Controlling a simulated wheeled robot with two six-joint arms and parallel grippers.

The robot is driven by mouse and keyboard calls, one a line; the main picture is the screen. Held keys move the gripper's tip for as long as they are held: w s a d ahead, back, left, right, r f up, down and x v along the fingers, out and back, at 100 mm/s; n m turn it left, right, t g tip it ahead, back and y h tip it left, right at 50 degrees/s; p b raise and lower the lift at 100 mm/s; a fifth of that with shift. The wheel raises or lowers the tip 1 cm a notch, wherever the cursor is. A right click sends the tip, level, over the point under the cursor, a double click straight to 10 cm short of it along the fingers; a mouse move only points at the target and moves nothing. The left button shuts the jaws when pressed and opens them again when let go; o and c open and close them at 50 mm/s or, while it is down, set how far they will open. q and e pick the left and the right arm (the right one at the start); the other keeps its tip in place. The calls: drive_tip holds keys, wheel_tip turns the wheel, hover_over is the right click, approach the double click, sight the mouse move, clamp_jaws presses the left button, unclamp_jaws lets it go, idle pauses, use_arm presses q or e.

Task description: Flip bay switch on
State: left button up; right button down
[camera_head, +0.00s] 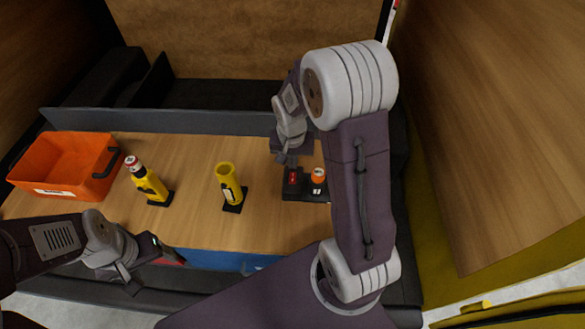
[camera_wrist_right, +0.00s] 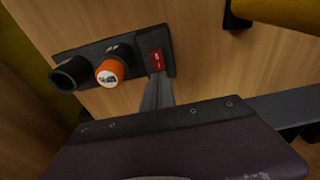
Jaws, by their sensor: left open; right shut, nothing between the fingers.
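The bay switch is a small red rocker (camera_head: 292,176) on a black panel (camera_head: 302,196) at the right of the table. It also shows in the right wrist view (camera_wrist_right: 157,60), with small white marks. My right gripper (camera_head: 287,163) is shut and empty, pointing down at the panel from behind the switch. In the right wrist view its closed fingertips (camera_wrist_right: 157,76) are at the near edge of the red rocker; I cannot tell whether they touch it. Which way the rocker is tilted is too small to tell. My left gripper (camera_head: 158,266) is open and empty at the table's front edge.
An orange-capped piece (camera_wrist_right: 110,72) and a black round socket (camera_wrist_right: 70,74) are beside the switch on the panel. A yellow extinguisher (camera_head: 150,184), a yellow holder (camera_head: 230,185) and an orange bin (camera_head: 65,165) stand to the left. Bare tabletop lies between them.

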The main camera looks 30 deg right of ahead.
sight(292, 174)
wheel_tip(292, 174, down, 4)
drive_tip(key=shift+w+d+f, duration=0.1)
drive_tip(key=shift+w, duration=0.05)
drive_tip(key=shift+w+d+f+p, duration=0.1)
drive_tip(key=shift+w+f+p, duration=0.15)
drive_tip(key=shift+f, duration=0.25)
drive_tip(key=shift+s, duration=0.1)
